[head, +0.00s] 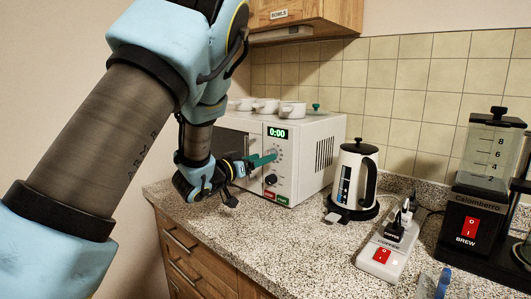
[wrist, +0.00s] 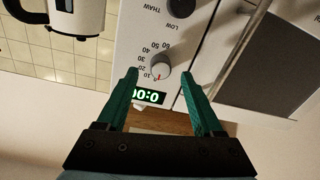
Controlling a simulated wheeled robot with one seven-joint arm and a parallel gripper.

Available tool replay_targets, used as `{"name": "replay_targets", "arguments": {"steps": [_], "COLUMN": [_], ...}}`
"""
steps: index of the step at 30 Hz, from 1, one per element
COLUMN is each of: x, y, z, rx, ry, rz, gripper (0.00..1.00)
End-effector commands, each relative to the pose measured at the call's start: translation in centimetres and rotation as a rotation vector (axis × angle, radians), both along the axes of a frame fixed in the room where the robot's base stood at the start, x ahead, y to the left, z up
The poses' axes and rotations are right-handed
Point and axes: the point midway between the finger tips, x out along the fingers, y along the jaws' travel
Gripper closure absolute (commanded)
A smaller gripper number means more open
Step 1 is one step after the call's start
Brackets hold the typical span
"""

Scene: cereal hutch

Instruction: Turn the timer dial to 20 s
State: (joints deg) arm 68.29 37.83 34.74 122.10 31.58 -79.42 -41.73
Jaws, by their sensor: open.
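The white microwave (head: 312,150) stands on the counter, and its green display (head: 278,132) reads 0:00. In the wrist view the scene is turned upside down, and the grey timer dial (wrist: 160,67) sits with numbers 10 to 60 around one side. Its red mark points toward the display end, close to the 10; the exact setting is hard to tell. My gripper (wrist: 161,73) is open, with one green finger on each side of the dial. Whether the fingers touch it is unclear. In the head view my gripper (head: 264,160) is at the control panel and largely covers the dial.
A second, dark knob (head: 270,179) is below the timer dial. Several white cups (head: 266,106) stand on the microwave. A kettle (head: 355,180), a power strip (head: 385,245) and a coffee maker (head: 482,190) are to the right. Cupboards (head: 300,15) hang above.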

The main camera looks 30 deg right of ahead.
Motion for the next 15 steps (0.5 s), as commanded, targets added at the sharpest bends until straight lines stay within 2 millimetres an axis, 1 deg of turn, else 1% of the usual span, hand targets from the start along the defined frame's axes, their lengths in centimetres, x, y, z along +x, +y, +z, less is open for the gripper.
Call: {"name": "replay_targets", "arguments": {"steps": [1,6,15], "x": [0.2,0.7,0.8], "y": [-0.8,-2.2,-2.5], "z": [0.1,0.1,-0.1], "rx": [0.002,0.001,0.000], "ry": [0.000,-0.001,0.000], "rz": [-0.002,0.001,0.002], "gripper": [0.32,0.32,0.32]}}
